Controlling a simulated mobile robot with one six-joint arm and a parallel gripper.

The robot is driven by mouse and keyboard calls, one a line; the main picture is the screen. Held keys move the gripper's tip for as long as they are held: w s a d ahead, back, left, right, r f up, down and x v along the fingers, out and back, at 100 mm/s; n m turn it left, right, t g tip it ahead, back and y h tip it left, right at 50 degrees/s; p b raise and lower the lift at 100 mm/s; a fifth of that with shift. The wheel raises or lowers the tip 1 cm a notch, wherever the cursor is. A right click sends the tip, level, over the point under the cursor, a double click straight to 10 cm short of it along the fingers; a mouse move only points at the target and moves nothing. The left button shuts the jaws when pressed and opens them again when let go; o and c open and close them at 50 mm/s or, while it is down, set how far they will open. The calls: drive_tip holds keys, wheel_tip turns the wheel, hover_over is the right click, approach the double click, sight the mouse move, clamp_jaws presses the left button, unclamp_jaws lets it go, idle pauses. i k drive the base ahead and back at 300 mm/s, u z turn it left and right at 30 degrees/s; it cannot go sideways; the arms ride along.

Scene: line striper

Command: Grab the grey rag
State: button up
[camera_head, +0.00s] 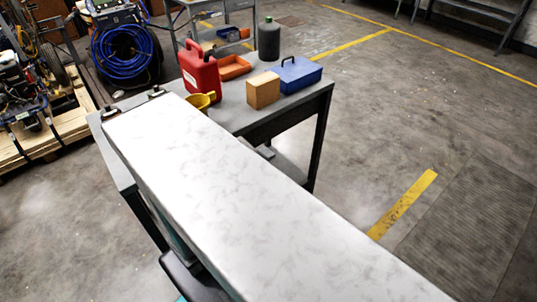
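I cannot pick out a grey rag in this view. A grey workbench (235,110) stands in the middle, and a long white marbled slab-like surface (230,200) hides much of it. Low beside the bench's right side, a small grey shape shows partly past the slab's edge; I cannot tell what it is. My gripper is not in view.
The bench holds a red jerry can (201,72), a yellow funnel-like piece (199,102), an orange tray (234,67), a tan block (263,90), a blue toolbox (298,75) and a dark green cylinder (268,40). Machinery with a blue hose (122,50) is at left. Right floor is open.

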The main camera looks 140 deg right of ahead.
sight(267, 154)
drive_tip(key=z, duration=0.75)
drive_tip(key=k, duration=2.75)
drive_tip(key=z, duration=0.45)
